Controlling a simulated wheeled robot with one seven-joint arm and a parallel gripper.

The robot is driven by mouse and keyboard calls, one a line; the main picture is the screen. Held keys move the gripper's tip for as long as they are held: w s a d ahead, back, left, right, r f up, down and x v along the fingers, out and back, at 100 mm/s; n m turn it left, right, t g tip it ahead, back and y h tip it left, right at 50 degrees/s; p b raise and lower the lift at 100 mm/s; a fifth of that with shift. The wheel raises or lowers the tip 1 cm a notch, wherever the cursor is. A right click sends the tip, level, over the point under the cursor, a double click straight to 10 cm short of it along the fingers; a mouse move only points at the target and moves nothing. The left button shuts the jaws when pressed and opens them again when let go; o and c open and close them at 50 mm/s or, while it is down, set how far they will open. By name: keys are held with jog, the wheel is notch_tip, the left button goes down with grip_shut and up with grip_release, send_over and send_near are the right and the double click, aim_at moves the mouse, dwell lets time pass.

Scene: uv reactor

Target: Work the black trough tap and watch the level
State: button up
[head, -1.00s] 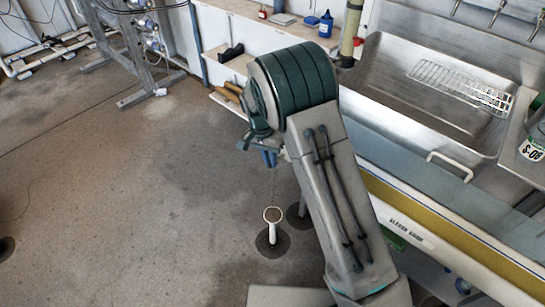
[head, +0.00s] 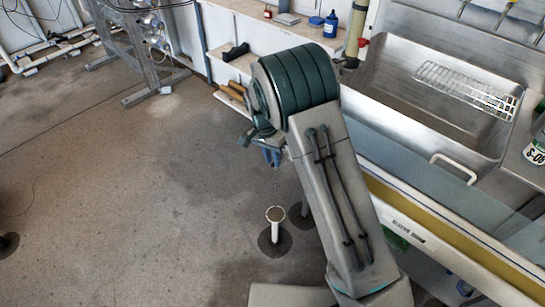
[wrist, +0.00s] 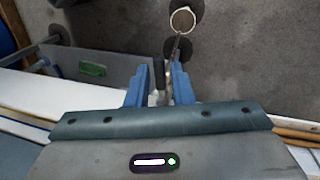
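My gripper (wrist: 160,88) shows in the wrist view with two blue fingers standing apart. A narrow dark upright piece (wrist: 158,68) shows between or just beyond the fingers; it may be the black tap's lever, but I cannot tell whether they touch it. In the head view my gripper (head: 272,157) is small and partly hidden behind my arm. The long trough (head: 455,235), with a yellow band and a white label, runs along the right. My arm covers its left end, and I see no tap clearly there. No water level is readable.
A white funnel-topped pipe (head: 275,228) stands on the floor below my gripper; it also shows in the wrist view (wrist: 182,19). A steel sink (head: 410,100) with a wire rack (head: 465,88) lies beyond the trough. A shelf (head: 290,30) holds a blue bottle (head: 330,24). The left floor is mostly clear.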

notch_tip(320, 180, up, 14)
jog(key=w+a+p, duration=0.1)
jog(key=a, duration=0.1)
jog(key=shift+w+a+f+p, duration=0.15)
jog(key=shift+f+p, duration=0.05)
jog(key=shift+p, duration=0.2)
dwell(2.2)
